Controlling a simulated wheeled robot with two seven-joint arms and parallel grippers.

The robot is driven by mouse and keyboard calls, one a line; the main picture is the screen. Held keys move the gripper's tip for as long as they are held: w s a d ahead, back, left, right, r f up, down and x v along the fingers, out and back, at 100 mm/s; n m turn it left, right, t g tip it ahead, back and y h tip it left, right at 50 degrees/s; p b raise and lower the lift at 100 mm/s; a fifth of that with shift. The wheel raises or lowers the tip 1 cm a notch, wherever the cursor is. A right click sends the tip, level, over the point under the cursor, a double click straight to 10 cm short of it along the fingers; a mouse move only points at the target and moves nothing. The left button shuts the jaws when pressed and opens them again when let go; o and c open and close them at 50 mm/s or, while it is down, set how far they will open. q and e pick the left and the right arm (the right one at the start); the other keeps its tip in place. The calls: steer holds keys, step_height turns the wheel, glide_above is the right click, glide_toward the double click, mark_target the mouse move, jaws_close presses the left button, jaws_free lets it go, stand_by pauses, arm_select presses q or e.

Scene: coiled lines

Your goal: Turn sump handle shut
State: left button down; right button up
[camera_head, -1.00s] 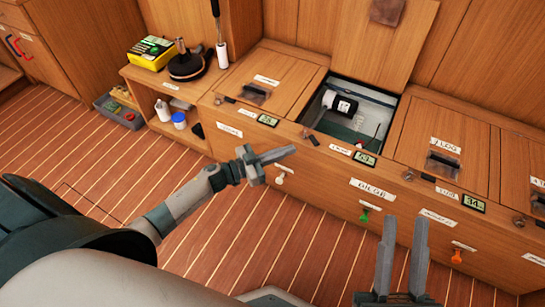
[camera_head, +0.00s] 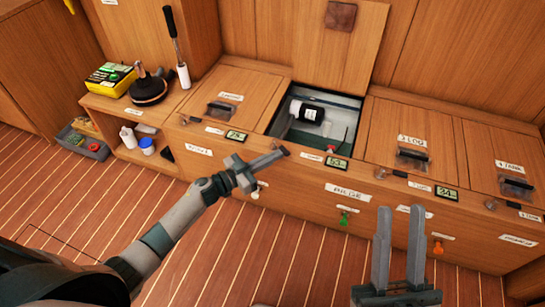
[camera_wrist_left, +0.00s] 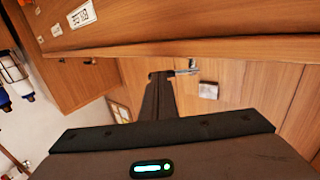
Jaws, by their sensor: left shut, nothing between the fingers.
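Three small handles show on the front panel of the wooden bench in the head view: a white one (camera_head: 255,193), a green one (camera_head: 345,217) and an orange one (camera_head: 438,246). My left gripper (camera_head: 284,152) is shut and empty, in front of the panel, above the white handle in the picture. In the left wrist view, its dark fingers (camera_wrist_left: 160,78) point toward wood. My right gripper (camera_head: 400,210) is open and empty, between the green and orange handles in the picture.
A yellow box (camera_head: 110,78) and a coiled black line (camera_head: 148,88) sit at left. The striped floor (camera_head: 230,250) in front is clear.

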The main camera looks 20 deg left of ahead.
mark_target(287, 156)
arm_select(q)
steer(key=shift+d, duration=0.15)
arm_select(e)
steer(key=shift+w+a, duration=0.1)
